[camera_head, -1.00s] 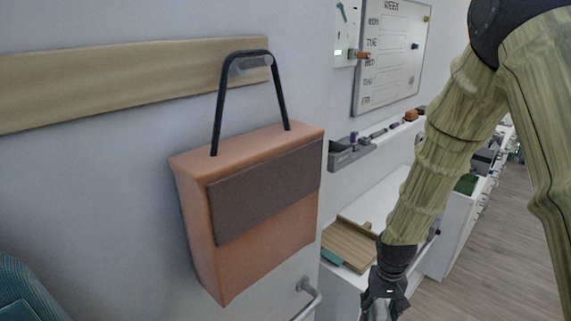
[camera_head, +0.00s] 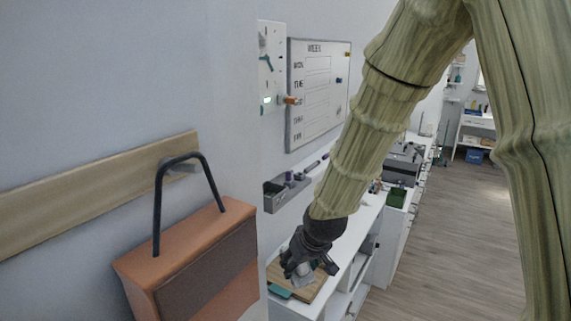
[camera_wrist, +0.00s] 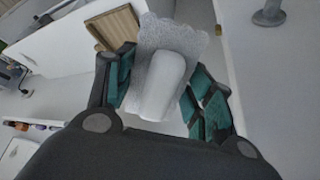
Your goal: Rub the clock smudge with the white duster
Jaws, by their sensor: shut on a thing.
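The white duster (camera_wrist: 160,85) is between the dark fingers of my gripper in the wrist view. It has a smooth rounded body and a pale, ragged-edged sheet. My gripper (camera_head: 308,272) is shut on it and shows low in the middle of the head view, above the white desk. A white wall panel (camera_head: 270,62) with green hand-like marks, perhaps the clock, hangs left of the whiteboard, partly cut off by the wall corner. I cannot make out a smudge on it. My gripper is below and apart from it.
An orange-brown bag (camera_head: 185,245) hangs from a wooden wall rail (camera_head: 90,185) at left. A whiteboard (camera_head: 318,92) and a grey marker tray (camera_head: 288,191) are on the wall. A wooden board (camera_head: 276,272) lies on the desk. Open floor (camera_head: 450,235) is at right.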

